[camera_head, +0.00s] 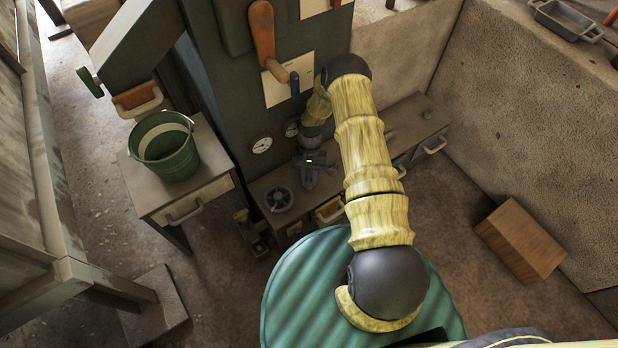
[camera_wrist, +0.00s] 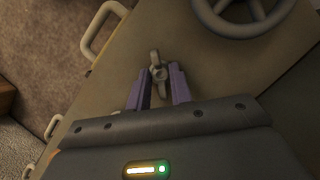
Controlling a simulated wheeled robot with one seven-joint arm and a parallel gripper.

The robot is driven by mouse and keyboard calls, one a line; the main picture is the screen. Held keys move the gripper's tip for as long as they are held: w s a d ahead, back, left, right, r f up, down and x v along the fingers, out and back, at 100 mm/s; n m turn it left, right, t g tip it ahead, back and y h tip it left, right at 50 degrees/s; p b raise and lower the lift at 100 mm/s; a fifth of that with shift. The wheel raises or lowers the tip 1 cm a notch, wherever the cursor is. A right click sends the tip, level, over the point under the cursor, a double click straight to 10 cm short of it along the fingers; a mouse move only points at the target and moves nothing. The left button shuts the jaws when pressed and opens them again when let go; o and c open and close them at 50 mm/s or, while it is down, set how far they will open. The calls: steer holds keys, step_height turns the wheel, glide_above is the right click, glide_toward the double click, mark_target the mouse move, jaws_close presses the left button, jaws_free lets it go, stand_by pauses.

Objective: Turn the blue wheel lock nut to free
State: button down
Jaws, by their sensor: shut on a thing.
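My gripper (camera_head: 308,180) is low over the bench beside the dark machine column in the head view. In the wrist view its two purple fingers (camera_wrist: 159,84) are shut on a small grey winged nut (camera_wrist: 158,72), one finger on each side. The nut's upper wing sticks out past the fingertips. A grey handwheel (camera_wrist: 247,14) lies beyond the nut at upper right; in the head view a spoked wheel (camera_head: 279,199) is just left of my gripper. No wheel that looks blue shows clearly. The nut's underside is hidden.
A green bucket (camera_head: 165,147) stands on a side table at left. Drawer handles (camera_wrist: 101,28) stick out from the bench edge near my gripper. A wooden block (camera_head: 520,241) lies at right.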

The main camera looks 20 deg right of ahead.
steer(key=c, duration=1.3)
jaws_free()
steer(key=shift+o, duration=0.2)
steer(key=m+y, duration=0.1)
steer(key=m, duration=0.3)
steer(key=shift+s+d+m+t+y, duration=0.1)
steer(key=shift+d+m+t+y, duration=0.05)
steer(key=shift+m+t+y, duration=0.25)
steer(key=m+t, duration=0.1)
steer(key=m, duration=0.1)
steer(key=m+t+y, duration=0.1)
steer(key=m, duration=0.2)
steer(key=shift+s+d+m, duration=0.1)
steer(key=shift+s+m, duration=0.05)
steer(key=shift+m, duration=0.15)
steer(key=p+v, duration=0.5)
steer(key=v, duration=1.3)
step_height(320, 180, up, 15)
steer(key=s+a+n+h+p, duration=0.1)
steer(key=n+p, duration=0.2)
steer(key=p, duration=0.4)
steer(key=shift+s+a+n+h, duration=0.25)
steer(key=shift+a+n+h, duration=0.05)
steer(key=shift+a, duration=0.05)
steer(key=shift+f, duration=0.15)
